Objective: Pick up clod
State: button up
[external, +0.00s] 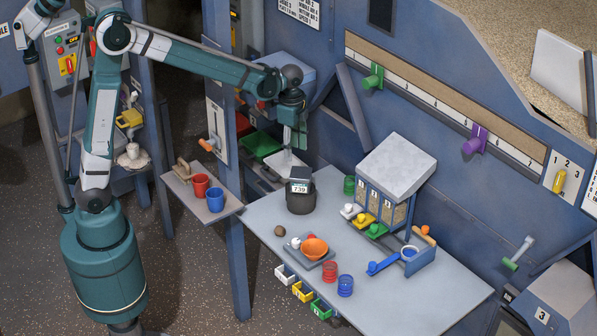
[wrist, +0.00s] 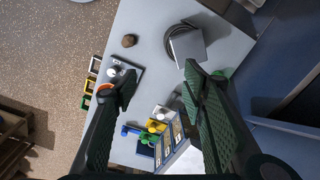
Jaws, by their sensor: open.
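The clod (external: 279,231) is a small brown lump on the grey table, near its left edge, left of the dark round device in the external view. In the wrist view the clod (wrist: 129,41) lies near the top, beyond my fingertips and apart from them. My gripper (wrist: 160,84) is open and empty, with its two green-padded fingers spread wide. In the external view my gripper (external: 298,135) hangs high above the back of the table, pointing down. Nothing hides the clod in either view.
A dark device with a display (external: 300,197) stands close beside the clod. A three-bin dispenser (external: 390,190) stands to the right. A side shelf holds red and blue cups (external: 215,200).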

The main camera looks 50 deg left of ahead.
jog(key=s+d+m+b, duration=0.4)
jog(key=s+m+b, duration=0.1)
jog(key=s, duration=0.3)
send_over(279, 228)
jog(key=shift+m, duration=0.4)
jog(key=f, duration=2.2)
jog(key=shift+s+d+f+b, duration=0.2)
jog(key=shift+s+f+b, duration=0.1)
jog(key=shift+f, duration=0.1)
jog(key=shift+f, duration=0.1)
jog(key=shift+w+f, duration=0.15)
jog(key=shift+f, duration=1.05)
jog(key=shift+f, duration=0.1)
jog(key=shift+w+a+f+b, duration=0.15)
jog(key=shift+f+b, duration=0.25)
jog(key=shift+f, duration=0.85)
jog(key=shift+w+a+f+b, duration=0.1)
jog(key=shift+f+b, duration=0.3)
jog(key=shift+f, duration=0.85)
